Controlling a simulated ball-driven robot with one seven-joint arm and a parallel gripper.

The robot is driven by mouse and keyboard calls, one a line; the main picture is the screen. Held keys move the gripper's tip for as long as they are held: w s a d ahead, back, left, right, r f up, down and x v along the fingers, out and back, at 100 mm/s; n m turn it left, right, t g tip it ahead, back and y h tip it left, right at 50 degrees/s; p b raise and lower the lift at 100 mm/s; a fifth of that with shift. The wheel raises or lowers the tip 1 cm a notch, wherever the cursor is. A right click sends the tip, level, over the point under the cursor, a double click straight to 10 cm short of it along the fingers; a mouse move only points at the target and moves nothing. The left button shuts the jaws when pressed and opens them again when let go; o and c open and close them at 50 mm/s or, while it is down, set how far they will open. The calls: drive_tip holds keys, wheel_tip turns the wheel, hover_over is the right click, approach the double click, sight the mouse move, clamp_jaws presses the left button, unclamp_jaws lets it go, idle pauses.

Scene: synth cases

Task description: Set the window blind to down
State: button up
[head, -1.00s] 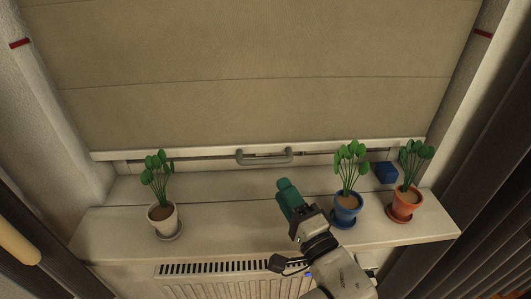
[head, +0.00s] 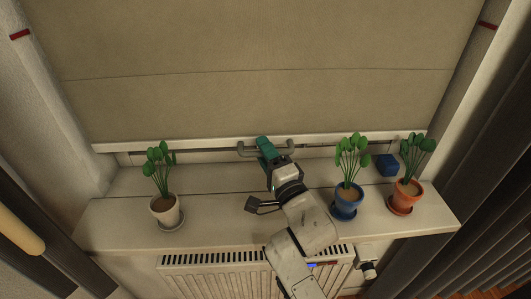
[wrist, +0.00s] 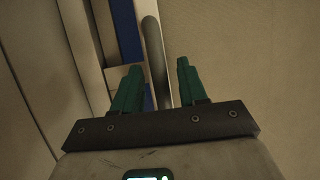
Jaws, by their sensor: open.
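The beige window blind (head: 260,100) hangs low over the window, with its white bottom bar (head: 180,145) a little above the sill. A grey handle (head: 291,152) sits at the middle of that bar.
A white-potted plant (head: 166,211) stands left on the sill (head: 120,215). Plants in a blue pot (head: 346,203) and an orange pot (head: 405,197) stand right, near a blue box (head: 386,165). A radiator (head: 210,262) is below. Red marks (head: 20,34) are on the side walls.

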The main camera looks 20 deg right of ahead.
clamp_jaws()
idle(0.5)
